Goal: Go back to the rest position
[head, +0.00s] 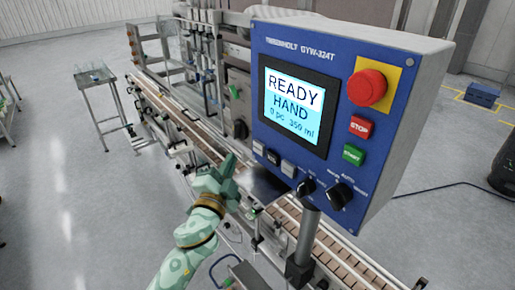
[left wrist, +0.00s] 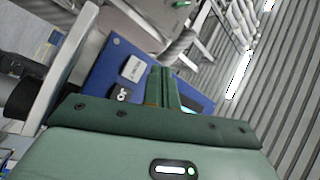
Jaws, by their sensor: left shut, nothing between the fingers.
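My left gripper (head: 229,163) is shut and empty in the head view. It is just left of the lower left part of the blue control panel (head: 335,55), near its grey buttons; I cannot tell whether it touches anything. In the left wrist view the gripper (left wrist: 163,75) has its fingers together, with the panel (left wrist: 105,65) behind them. The panel's screen (head: 292,106) reads READY, HAND, 0 pc, 350 ml. A red emergency knob (head: 368,87), a red STOP button (head: 360,127), a green START button (head: 354,154) and two black rotary knobs sit on its face. My right gripper is not in view.
The conveyor (head: 185,122) runs diagonally behind and below the panel, with the filler frame (head: 160,50) at the back. The panel stands on a grey post (head: 303,235). A small side table (head: 100,82) stands at left. Open floor (head: 60,200) lies left of my arm.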

